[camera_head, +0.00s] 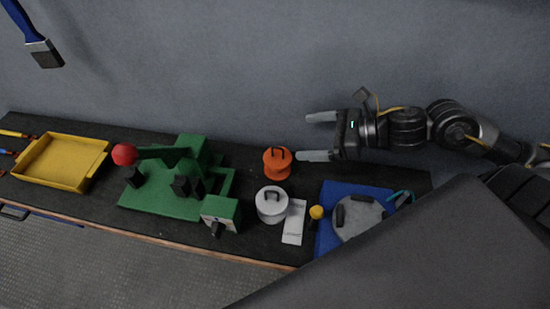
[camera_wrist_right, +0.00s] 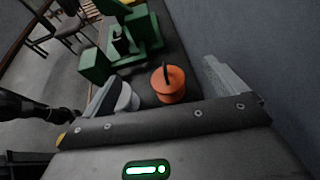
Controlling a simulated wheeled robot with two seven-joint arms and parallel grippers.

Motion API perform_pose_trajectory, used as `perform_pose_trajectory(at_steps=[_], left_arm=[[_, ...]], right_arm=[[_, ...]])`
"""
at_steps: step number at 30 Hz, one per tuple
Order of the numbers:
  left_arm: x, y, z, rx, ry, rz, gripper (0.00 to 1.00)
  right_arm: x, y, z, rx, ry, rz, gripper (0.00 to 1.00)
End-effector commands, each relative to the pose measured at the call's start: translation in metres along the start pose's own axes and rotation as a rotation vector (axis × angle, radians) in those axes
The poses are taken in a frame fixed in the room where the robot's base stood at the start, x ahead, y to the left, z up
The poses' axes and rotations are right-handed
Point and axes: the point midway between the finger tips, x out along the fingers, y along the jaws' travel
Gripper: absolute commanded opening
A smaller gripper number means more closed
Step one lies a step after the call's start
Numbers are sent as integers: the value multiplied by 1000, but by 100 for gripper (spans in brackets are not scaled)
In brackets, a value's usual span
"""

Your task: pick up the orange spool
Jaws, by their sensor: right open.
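The orange spool (camera_head: 277,164) stands upright on the dark bench near its back edge, with a dark handle on top. It also shows in the right wrist view (camera_wrist_right: 169,88), between the two fingers and ahead of them. My right gripper (camera_head: 318,136) is open and empty, to the right of the spool in the head view. Its lower fingertip ends close to the spool's right side; I cannot tell whether they touch. My left gripper does not show in the head view.
A white-grey canister (camera_head: 271,205) stands just in front of the spool, beside a white card (camera_head: 294,222). A green fixture (camera_head: 165,201) with a red ball stands left. A yellow tray (camera_head: 62,162) is far left. A blue mat (camera_head: 327,240) lies right. The wall is close behind.

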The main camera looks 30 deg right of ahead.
Motion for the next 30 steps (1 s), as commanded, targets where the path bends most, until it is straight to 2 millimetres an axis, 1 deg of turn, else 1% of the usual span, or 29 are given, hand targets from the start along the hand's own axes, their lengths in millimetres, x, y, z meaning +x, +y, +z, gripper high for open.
perform_pose_trajectory(at_steps=[1, 3, 6, 8, 11, 12, 16, 23, 26, 30], left_arm=[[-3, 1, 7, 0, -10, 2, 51], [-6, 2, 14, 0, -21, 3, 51], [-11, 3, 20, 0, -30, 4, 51], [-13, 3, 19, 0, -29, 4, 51], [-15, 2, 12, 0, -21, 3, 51], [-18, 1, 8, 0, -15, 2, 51], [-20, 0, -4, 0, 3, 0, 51], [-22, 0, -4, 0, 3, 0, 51], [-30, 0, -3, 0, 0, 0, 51], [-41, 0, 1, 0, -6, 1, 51]], right_arm=[[2, 0, -8, 10, 1, 0, 96], [8, 1, -20, 11, 1, 0, 96], [17, 1, -40, 11, 1, 1, 96], [21, 0, -51, 10, 0, 0, 96], [28, 1, -67, 6, 0, 0, 96], [32, 0, -63, 4, -4, -2, 96], [42, 0, -65, 1, -2, -1, 96], [47, 0, -64, 2, -1, -1, 96], [59, 0, -61, 4, -4, -1, 96], [82, 0, -61, 4, -4, 0, 96]])
